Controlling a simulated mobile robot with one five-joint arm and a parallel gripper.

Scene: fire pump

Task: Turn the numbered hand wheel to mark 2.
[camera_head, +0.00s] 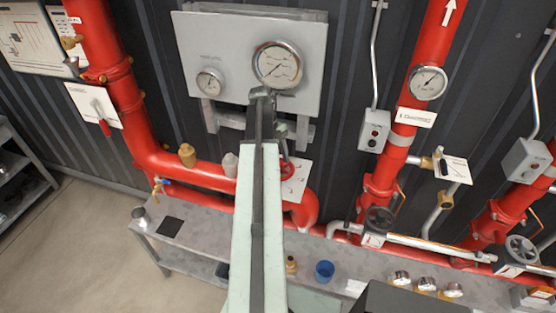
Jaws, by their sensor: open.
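A small red hand wheel (286,171) sits on the red pipework below the grey gauge panel. My arm partly covers its left side. A white plate (297,187) with small dark marks lies behind it; the marks are too small to read, and I cannot tell where the wheel points. My gripper (262,93) is up and to the left of the wheel, in front of the lower edge of the large round gauge (277,64). It is open and apart from the wheel, with nothing seen in it.
Two dark hand wheels, one by the middle right pipe (380,219) and one at the far right (521,249), stand on silver pipes. Floor at lower left is clear.

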